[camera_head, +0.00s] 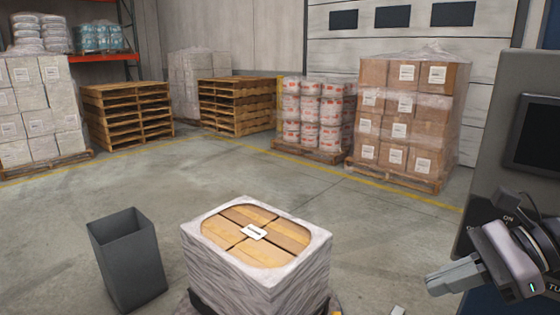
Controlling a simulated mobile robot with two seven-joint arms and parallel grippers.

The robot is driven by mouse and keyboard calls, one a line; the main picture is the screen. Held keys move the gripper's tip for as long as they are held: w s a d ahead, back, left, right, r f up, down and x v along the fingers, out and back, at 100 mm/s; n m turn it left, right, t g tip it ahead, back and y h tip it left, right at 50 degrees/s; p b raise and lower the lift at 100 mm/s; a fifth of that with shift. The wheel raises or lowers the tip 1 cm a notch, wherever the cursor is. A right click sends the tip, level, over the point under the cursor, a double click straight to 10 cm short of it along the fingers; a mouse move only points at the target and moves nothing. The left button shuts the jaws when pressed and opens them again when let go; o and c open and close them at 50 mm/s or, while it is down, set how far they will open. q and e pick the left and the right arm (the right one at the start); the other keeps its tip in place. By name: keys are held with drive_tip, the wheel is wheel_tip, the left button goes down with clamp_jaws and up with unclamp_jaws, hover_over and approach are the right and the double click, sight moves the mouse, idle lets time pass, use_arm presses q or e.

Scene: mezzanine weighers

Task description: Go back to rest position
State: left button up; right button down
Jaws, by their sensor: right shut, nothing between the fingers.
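My right gripper (455,278) shows at the lower right. Its fingers point left and are shut with nothing between them. It is in front of a dark grey machine panel (490,135) that bears a dark screen and the lettering "ON". The gripper is well to the right of a wrapped pallet load (255,275) and apart from it. My left gripper is not in view.
The wrapped load holds cardboard boxes with a white label (254,232) on top. A grey bin (128,262) stands left of it. Stacked pallets (128,115) and wrapped carton loads (408,120) stand at the back. The middle floor (240,165) is clear.

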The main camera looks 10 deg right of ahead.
drive_tip(key=w+d+f+m+t+h, duration=0.15)
drive_tip(key=f+m+t, duration=0.6)
drive_tip(key=m, duration=0.75)
drive_tip(key=d+f+m+t+h, duration=0.2)
drive_tip(key=f+m+t, duration=0.2)
drive_tip(key=f+m, duration=0.85)
drive_tip(key=s+a+f+m+g+h, duration=0.2)
drive_tip(key=s+a+f+m, duration=0.3)
drive_tip(key=m, duration=0.6)
drive_tip(key=s+a+f+m+g+h, duration=0.2)
drive_tip(key=s+a+f+m, duration=0.4)
drive_tip(key=f+m, duration=0.4)
drive_tip(key=shift+a+f+m+g, duration=0.25)
drive_tip(key=shift+a+m+g, duration=0.2)
drive_tip(key=shift+a+g, duration=0.1)
drive_tip(key=shift+s, duration=0.1)
